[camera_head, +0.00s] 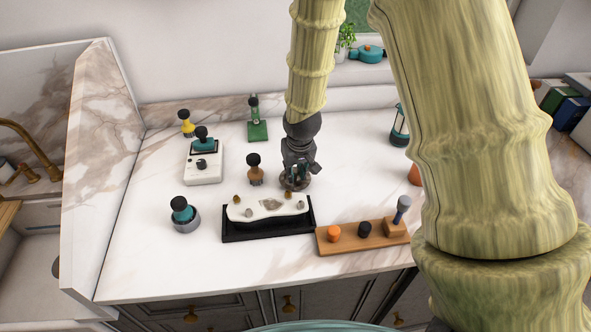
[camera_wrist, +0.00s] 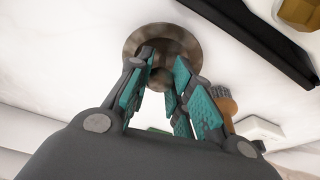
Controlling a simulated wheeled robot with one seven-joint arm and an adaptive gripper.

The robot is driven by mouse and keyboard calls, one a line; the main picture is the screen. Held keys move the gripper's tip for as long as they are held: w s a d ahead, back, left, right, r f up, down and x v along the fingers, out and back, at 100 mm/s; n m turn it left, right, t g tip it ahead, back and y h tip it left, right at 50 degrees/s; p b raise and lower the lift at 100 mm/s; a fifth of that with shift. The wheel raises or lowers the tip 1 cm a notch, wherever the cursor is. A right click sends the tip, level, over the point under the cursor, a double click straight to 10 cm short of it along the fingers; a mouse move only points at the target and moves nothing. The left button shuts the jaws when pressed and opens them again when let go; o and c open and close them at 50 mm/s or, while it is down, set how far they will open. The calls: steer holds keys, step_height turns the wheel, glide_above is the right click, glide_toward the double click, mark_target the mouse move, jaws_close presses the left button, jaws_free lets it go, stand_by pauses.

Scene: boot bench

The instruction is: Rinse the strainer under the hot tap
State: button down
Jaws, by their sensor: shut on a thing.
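My gripper (camera_head: 299,170) points down over the middle of the marble worktop. In the wrist view, its teal-padded fingers (camera_wrist: 159,82) close around the central stub of a round, dull metal disc, which looks like the strainer (camera_wrist: 187,42). The strainer also shows in the head view (camera_head: 288,186), at or just above the worktop; I cannot tell if it touches. A brass tap (camera_head: 32,146) with brass handles (camera_head: 28,173) stands at the far left, beyond a marble partition. Which handle is hot cannot be told. The sink basin is mostly hidden.
A black tray (camera_head: 232,237) with a white knobbed piece lies in front of my gripper. A brown brush-like thing (camera_head: 255,176) stands close left. A wooden stand (camera_head: 345,248) lies front right. The marble partition (camera_head: 98,190) rises between the worktop and the tap.

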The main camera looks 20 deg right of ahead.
mark_target(299, 187)
steer(key=shift+f, duration=0.15)
steer(key=c, duration=1.3)
jaws_free()
steer(key=shift+b+v, duration=1.2)
steer(key=shift+v, duration=5)
